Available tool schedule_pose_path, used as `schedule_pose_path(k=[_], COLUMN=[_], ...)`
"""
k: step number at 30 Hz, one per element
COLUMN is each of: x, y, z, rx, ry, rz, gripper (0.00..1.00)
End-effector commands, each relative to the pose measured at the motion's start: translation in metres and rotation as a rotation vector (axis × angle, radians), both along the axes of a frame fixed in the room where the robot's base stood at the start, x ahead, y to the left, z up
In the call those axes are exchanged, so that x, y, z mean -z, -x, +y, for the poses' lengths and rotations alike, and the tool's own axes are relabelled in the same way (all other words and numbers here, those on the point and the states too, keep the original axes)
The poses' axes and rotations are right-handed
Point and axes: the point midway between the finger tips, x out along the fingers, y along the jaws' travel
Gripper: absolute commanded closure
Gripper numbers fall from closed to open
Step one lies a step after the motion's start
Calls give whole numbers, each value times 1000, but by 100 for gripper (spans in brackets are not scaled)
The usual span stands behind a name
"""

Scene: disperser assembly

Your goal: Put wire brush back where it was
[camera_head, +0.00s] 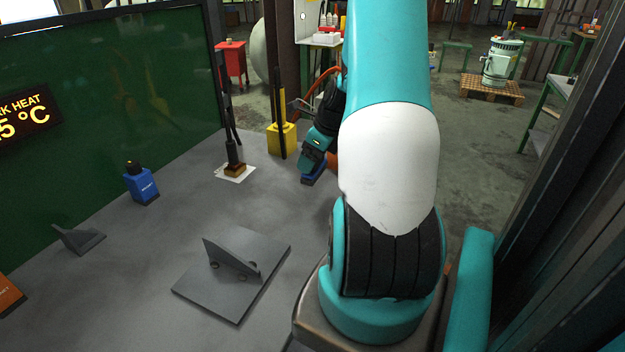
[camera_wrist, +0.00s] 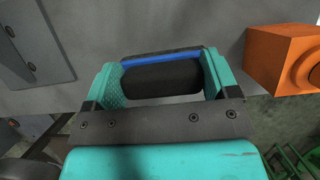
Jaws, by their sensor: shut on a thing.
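My gripper (camera_wrist: 161,82) has its two teal fingers closed on the ends of a black, rounded object with a blue strip, which I take to be the wire brush (camera_wrist: 162,78). Its bristles cannot be made out. In the camera_head view my gripper (camera_head: 318,148) points down over the far right part of the grey table, left of my upper arm. The blue lower edge of the wire brush (camera_head: 312,180) shows there, close to the tabletop; I cannot tell whether it touches.
An orange block (camera_wrist: 283,58) is to the right of my gripper. A yellow block (camera_head: 283,140) with dark rods stands behind left. A blue bottle (camera_head: 141,183) and a grey angled plate (camera_head: 233,275) are on the table.

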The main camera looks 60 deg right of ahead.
Motion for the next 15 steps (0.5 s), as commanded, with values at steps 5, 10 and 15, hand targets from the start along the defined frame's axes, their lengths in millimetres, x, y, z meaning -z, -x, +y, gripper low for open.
schedule_pose_path(k=[5, 10, 15], x=[24, 37, 62], y=[0, 0, 0], z=[0, 1, 1], rx=[0, -1, 0], ry=[0, -2, -2], rz=[0, 1, 1], gripper=[42, 42, 42])
